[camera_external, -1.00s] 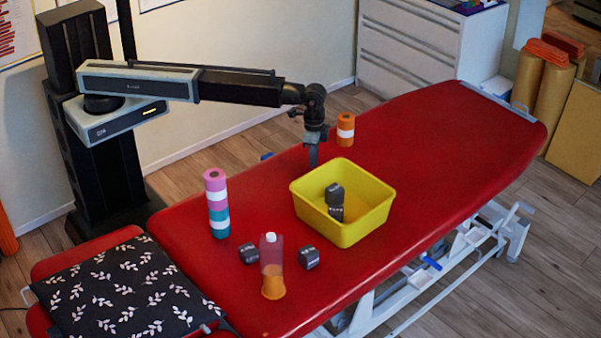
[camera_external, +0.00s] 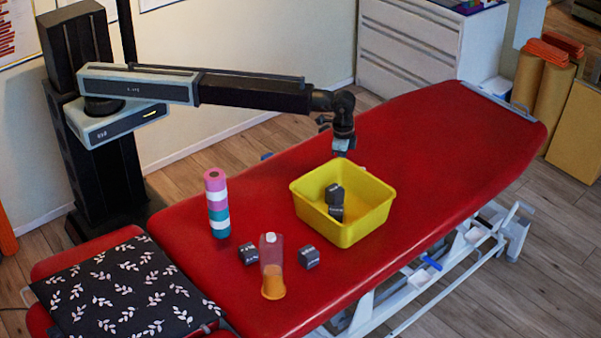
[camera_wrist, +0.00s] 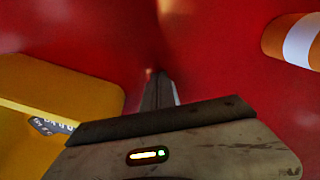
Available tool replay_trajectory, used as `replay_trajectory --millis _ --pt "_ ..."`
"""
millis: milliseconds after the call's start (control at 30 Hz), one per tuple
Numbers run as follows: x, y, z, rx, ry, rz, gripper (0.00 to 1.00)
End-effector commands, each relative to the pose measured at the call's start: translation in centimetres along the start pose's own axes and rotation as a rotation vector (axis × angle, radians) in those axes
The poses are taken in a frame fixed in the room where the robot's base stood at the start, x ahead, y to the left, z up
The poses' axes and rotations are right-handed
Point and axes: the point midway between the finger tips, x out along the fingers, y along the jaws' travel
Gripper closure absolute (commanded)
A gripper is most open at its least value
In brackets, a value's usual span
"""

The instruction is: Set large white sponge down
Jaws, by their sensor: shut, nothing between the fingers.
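I see no large white sponge in either view. My gripper (camera_external: 341,153) is over the red treatment table (camera_external: 440,140), just past the far rim of the yellow bin (camera_external: 367,222). In the wrist view its fingers (camera_wrist: 158,88) are together with nothing between them, pointing at bare red table. The yellow bin (camera_wrist: 65,80) shows at the left there. It holds a dark grey dumbbell (camera_external: 335,200).
An orange and white roll (camera_wrist: 298,42) stands near my gripper; my wrist hides it outside. A pink, white and teal roll (camera_external: 216,205), a bottle with orange liquid (camera_external: 272,270) and a dumbbell (camera_external: 308,257) stand nearer. The table's right end is clear.

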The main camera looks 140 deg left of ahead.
Motion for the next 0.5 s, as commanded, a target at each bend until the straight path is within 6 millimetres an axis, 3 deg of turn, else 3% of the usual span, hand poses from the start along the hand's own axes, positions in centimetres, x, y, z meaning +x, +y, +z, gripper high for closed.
replay_trajectory --millis 33,100,500 --pt "0.0 -0.01 -1.47 0.0 0.0 0.0 1.0" --pt "0.0 0.0 -2.2 0.0 0.0 0.0 1.0" --pt "0.0 0.0 -2.04 0.0 0.0 0.0 1.0"
